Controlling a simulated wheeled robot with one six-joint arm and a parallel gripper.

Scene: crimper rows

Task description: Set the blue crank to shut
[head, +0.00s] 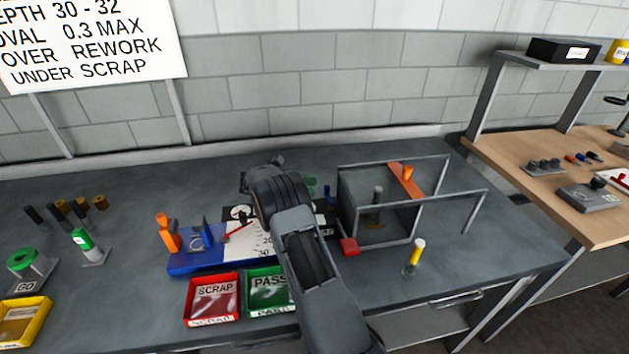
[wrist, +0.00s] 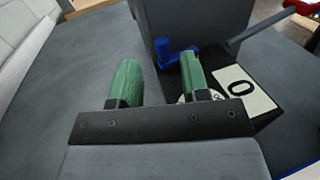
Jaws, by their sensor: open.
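The blue crank (wrist: 164,50) shows in the wrist view, just beyond my fingers and nearer the right one, close to a grey upright wall. My gripper (wrist: 158,70) is open, with its two green-padded fingers apart and nothing held between them. The crank's lower part is hidden behind the right finger. A dark block with a white plate marked 0 (wrist: 243,90) lies right of that finger. In the head view my arm hides most of this area; whether the crank touches a finger I cannot tell.
A grey framed box (head: 380,215) with an orange bar stands right of my arm. SCRAP (head: 213,298) and PASS (head: 265,290) trays lie in front, below a blue-based gauge (head: 195,264).

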